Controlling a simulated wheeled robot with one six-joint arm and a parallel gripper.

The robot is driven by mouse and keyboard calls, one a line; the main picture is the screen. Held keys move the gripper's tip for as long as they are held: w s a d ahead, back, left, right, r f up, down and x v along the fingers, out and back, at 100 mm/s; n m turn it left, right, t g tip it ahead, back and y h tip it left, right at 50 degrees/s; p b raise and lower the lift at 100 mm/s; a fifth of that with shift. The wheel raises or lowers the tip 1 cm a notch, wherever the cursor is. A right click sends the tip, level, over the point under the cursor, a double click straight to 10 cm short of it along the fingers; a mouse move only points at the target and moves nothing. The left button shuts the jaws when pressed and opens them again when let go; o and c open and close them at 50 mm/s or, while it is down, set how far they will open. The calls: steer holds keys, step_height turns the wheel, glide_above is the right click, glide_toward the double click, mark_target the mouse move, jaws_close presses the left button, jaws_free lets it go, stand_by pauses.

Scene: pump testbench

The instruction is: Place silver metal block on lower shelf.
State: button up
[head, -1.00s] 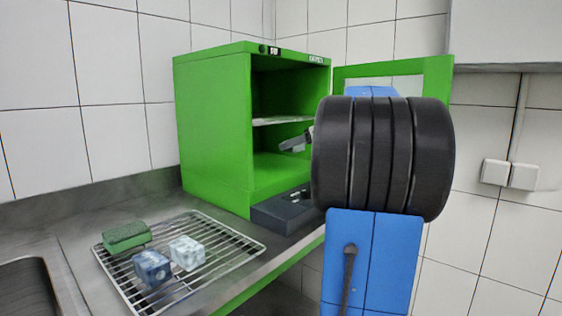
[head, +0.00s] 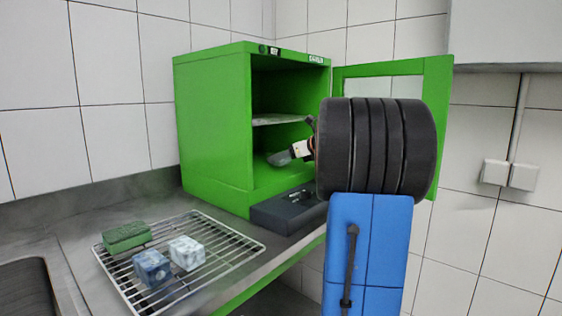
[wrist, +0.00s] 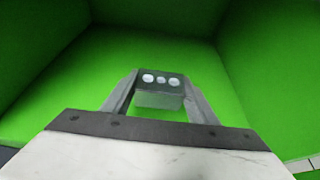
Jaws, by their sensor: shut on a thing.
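The silver metal block (wrist: 160,91), with three round light spots on its upper face, shows in the wrist view between the two fingers of my gripper (wrist: 159,88). The gripper is shut on it. In the head view my gripper (head: 279,158) reaches through the open front of the green cabinet (head: 213,125) into its lower compartment, below the middle shelf (head: 272,120). The block cannot be made out clearly there. The lower shelf (wrist: 65,105) is the bare green floor under the gripper. Whether the block touches it, I cannot tell.
The cabinet door (head: 439,105) stands open at the right, partly behind my arm. A dark box (head: 270,215) sits before the cabinet. A wire rack (head: 235,243) holds a green sponge (head: 126,237), a blue cube (head: 151,268) and a pale cube (head: 187,253).

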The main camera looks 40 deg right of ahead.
steer(key=shift+w+f, duration=0.25)
steer(key=shift+f, duration=0.4)
steer(key=o, duration=1.4)
steer(key=shift+f, duration=0.15)
steer(key=shift+s+r, duration=0.25)
steer(key=shift+s, duration=0.05)
steer(key=v, duration=1.1)
steer(key=shift+s, duration=0.25)
